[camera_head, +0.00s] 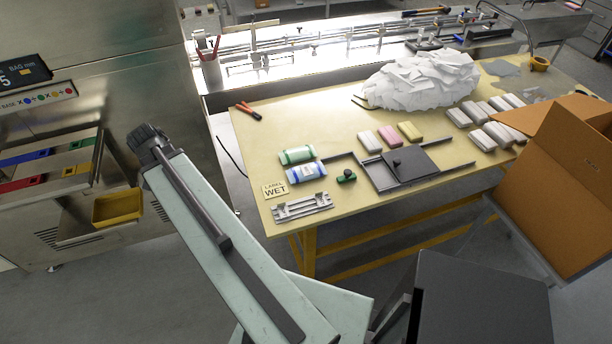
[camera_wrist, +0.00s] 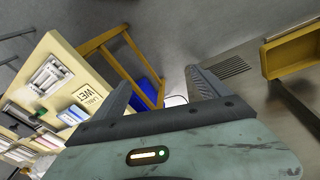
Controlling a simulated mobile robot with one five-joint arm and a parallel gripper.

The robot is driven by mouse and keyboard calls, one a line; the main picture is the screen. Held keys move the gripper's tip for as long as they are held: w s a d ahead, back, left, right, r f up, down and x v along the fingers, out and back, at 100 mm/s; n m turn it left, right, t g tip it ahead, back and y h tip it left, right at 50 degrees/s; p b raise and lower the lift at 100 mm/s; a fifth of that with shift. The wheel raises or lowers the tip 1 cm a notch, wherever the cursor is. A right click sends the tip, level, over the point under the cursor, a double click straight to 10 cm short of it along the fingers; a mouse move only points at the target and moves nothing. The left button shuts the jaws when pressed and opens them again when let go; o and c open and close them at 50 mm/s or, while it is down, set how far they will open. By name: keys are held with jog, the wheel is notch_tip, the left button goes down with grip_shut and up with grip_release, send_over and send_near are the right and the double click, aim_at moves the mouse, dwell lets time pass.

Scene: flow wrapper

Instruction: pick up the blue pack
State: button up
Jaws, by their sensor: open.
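The blue pack (camera_head: 306,172) lies on the yellow table, with a white label on it. It sits just in front of a green pack (camera_head: 297,155). In the wrist view the blue pack (camera_wrist: 72,115) shows small at the left, beside the "WET" label card. My gripper (camera_wrist: 160,92) is open, its two fingers apart with nothing between them. It points past the table edge toward the floor, apart from the blue pack. In the head view my arm reaches up at the left of the table, and the fingertips cannot be made out there.
The table (camera_head: 345,205) also bears a "LABEL WET" card (camera_head: 276,189), a metal bracket (camera_head: 303,206), a dark plate fixture (camera_head: 410,165) and several packs. A cardboard box (camera_head: 565,190) stands at the right. A yellow bin (camera_head: 117,207) hangs on the machine at the left.

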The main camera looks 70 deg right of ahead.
jog(key=s+d+m+g+b, duration=0.1)
jog(key=s+d+m, duration=0.7)
jog(key=s+d, duration=0.55)
jog(key=m+g, duration=0.2)
jog(key=m, duration=0.4)
send_near(302, 171)
jog(key=shift+s+a+f+h+b, duration=0.1)
jog(key=shift+s+f+h+b, duration=0.1)
jog(key=shift+f, duration=0.25)
jog(key=shift+s+a+f+h+b, duration=0.15)
jog(key=shift+f+h+b, duration=0.05)
jog(key=shift+f, duration=0.2)
jog(key=b+x, duration=0.2)
jog(key=shift+f+b, duration=0.3)
jog(key=shift+f, duration=0.1)
jog(key=b+x, duration=0.4)
jog(key=x, duration=0.1)
jog(key=shift+s+d+b, duration=0.1)
jog(key=shift+d+b, duration=0.15)
jog(key=shift+b, duration=0.1)
jog(key=shift+r, duration=0.15)
jog(key=c, duration=1.4)
notch_tip(302, 171, up, 10)
jog(key=p, duration=1)
